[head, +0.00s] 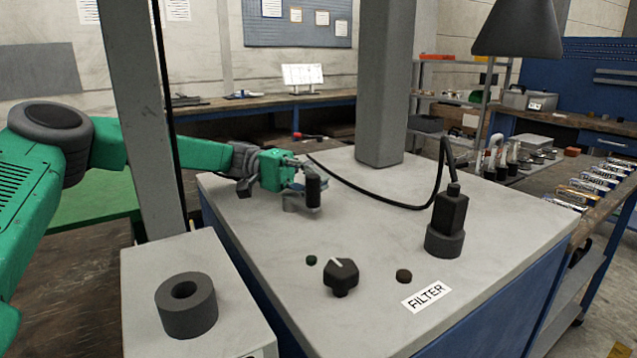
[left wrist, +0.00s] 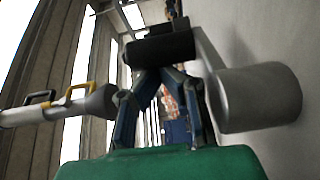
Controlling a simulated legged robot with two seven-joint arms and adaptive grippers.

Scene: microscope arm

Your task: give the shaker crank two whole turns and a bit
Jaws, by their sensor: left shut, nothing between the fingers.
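The shaker crank (head: 300,203) sits on the pale top of the blue-sided cabinet, a small grey arm with an upright black handle (head: 313,189). In the left wrist view the grey crank (left wrist: 255,97) is at the right and the black handle (left wrist: 160,47) is at the fingertips. My left gripper (head: 297,166) reaches in from the left, right beside the handle. Its fingers are shut with nothing between them; whether they touch the handle I cannot tell. The fingertips (left wrist: 166,70) are partly hidden by the handle in the wrist view. My right gripper is not in view.
A thick grey post (head: 383,90) rises behind the crank. A black cable runs to a plug-like block (head: 445,225) at the right. A black knob (head: 341,277) and a FILTER label (head: 427,296) are near the front. A grey ring (head: 187,305) sits on a box at lower left.

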